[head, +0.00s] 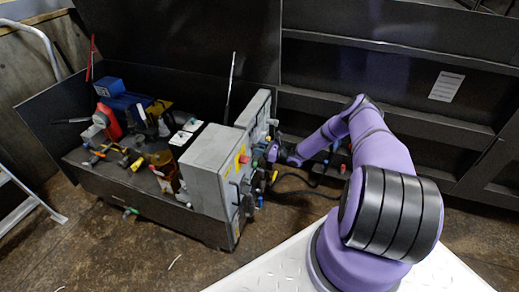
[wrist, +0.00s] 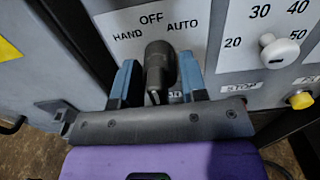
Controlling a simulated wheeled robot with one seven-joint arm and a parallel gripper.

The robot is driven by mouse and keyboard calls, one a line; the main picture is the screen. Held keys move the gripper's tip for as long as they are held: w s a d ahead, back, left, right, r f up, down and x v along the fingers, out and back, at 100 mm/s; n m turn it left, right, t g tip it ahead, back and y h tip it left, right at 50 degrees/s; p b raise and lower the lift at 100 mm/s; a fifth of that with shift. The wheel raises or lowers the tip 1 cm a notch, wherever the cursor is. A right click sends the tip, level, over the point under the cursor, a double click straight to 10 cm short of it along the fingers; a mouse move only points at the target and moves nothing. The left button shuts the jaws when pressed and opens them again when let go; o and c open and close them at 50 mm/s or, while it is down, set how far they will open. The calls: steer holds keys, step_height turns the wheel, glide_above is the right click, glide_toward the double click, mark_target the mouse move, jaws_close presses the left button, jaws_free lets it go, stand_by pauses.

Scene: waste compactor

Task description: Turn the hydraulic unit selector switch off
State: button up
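The selector switch (wrist: 160,66) is a black knob on the grey panel, under a white label plate (wrist: 150,22) reading HAND, OFF and AUTO. In the wrist view its upper end stands between HAND and AUTO, below OFF. Its exact setting is hard to tell. My gripper (wrist: 158,72) is open, with one blue finger on each side of the knob. Narrow gaps seem to show between fingers and knob. In the head view, my gripper (head: 274,152) is at the control side of the grey hydraulic unit cabinet (head: 208,160); the switch cannot be made out there.
Right of the switch are a white dial knob (wrist: 280,52), a STOP label (wrist: 240,88) and a yellow button (wrist: 300,100). A metal bench (head: 140,195) holds valves and a blue motor (head: 122,102). A dark hose (head: 300,192) lies on the floor.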

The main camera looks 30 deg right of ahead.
steer(key=v, duration=1)
steer(key=shift+s+d, duration=0.25)
steer(key=shift+s, duration=0.1)
stand_by(0.3)
